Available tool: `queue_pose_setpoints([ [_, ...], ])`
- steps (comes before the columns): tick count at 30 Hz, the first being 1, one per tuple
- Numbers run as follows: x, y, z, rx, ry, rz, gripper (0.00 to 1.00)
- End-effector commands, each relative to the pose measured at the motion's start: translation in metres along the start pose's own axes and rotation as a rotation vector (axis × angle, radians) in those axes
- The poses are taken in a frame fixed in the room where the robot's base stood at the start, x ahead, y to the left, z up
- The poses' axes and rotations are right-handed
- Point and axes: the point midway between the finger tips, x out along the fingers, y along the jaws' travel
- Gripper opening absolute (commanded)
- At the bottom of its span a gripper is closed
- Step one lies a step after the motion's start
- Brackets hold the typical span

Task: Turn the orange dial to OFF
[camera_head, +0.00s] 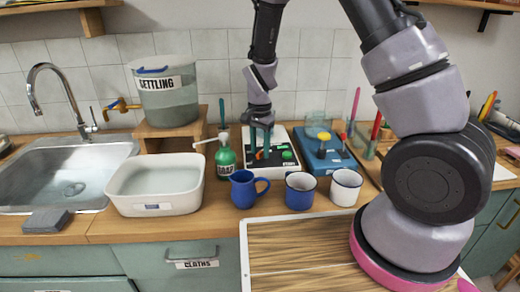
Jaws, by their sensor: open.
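My gripper (260,153) points down over a white control box (290,170) with a black panel at the back of the counter. Its teal fingers are apart, with their tips at or just above the panel. I cannot tell whether they touch anything. A green button (287,155) shows on the panel, right of the fingers, with small red marks near it.
A green pump bottle (225,158) stands close left of the control box. A white basin (155,185) and sink (60,178) lie left. My arm covers the right side.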

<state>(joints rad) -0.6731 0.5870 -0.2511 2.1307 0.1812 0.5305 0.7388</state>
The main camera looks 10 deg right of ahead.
Motion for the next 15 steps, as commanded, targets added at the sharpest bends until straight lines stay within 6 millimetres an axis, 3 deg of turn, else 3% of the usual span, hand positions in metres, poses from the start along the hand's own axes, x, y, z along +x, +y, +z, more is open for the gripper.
queue_pose_setpoints([
  [9, 0.003, 0.0003, -0.0001, 0.0, 0.0, 0.0, 0.45],
  [12, 0.0029, 0.0002, -0.0002, 0.0, 0.0, 0.0, 0.07],
  [13, 0.0028, 0.0002, -0.0002, 0.0, 0.0, 0.0, 0.0],
  [15, 0.0027, 0.0002, -0.0002, 0.0, 0.0, 0.0, 0.0],
])
